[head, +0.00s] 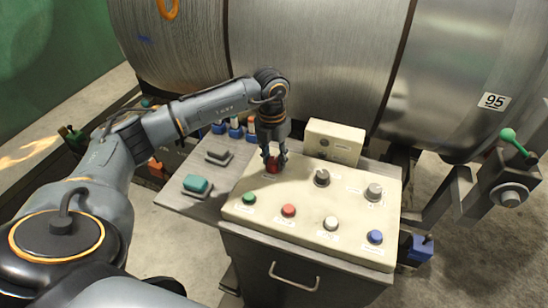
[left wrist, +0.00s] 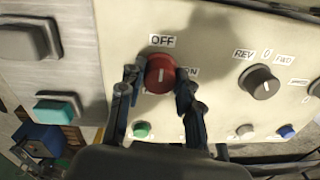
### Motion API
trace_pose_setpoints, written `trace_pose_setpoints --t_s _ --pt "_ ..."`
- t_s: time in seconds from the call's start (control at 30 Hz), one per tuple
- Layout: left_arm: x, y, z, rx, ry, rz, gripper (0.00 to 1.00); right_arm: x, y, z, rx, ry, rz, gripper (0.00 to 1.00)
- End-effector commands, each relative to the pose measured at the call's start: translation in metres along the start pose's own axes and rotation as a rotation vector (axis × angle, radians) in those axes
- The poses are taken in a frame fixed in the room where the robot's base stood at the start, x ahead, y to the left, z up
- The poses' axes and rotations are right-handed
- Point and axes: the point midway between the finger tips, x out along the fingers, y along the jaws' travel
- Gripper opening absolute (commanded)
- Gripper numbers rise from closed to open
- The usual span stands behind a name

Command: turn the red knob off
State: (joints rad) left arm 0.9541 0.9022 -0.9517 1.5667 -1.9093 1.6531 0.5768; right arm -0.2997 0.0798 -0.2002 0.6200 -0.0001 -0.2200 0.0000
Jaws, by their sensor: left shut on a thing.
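The red knob (left wrist: 160,73) is on the cream control panel, below an "OFF" label (left wrist: 162,41) in the left wrist view. The white mark on the knob points up toward "OFF" in that view. My left gripper (left wrist: 157,88) has its fingers on both sides of the knob and is shut on it. In the head view the left gripper (head: 273,163) comes down from above onto the red knob (head: 272,167), which is partly hidden. My right gripper is not in view.
The panel (head: 318,240) also has grey knobs (head: 322,177) (head: 374,192) and green (head: 249,198), red (head: 288,210), white (head: 330,223) and blue (head: 375,237) buttons. A cream box (head: 335,141) stands behind it. A large metal drum (head: 310,60) fills the back.

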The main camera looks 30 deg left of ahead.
Motion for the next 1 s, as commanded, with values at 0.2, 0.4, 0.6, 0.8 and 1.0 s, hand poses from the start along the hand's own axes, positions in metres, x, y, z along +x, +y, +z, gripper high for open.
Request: trace_pose_setpoints --t_s 0.2,0.4,0.6,0.8,1.0 --pt "0.001 0.000 -0.001 -0.004 0.002 0.000 0.03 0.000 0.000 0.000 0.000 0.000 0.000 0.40" --pt "0.001 0.000 -0.001 -0.004 0.002 0.000 0.46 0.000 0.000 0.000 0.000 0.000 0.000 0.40" --pt "0.001 0.000 0.000 -0.003 0.001 0.000 0.57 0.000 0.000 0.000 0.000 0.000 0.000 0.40" --pt "-0.002 0.000 0.000 -0.002 0.000 0.000 0.57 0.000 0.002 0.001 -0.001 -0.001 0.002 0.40" --pt "-0.030 0.001 0.001 -0.002 -0.004 0.000 0.57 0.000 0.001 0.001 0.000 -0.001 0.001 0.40"
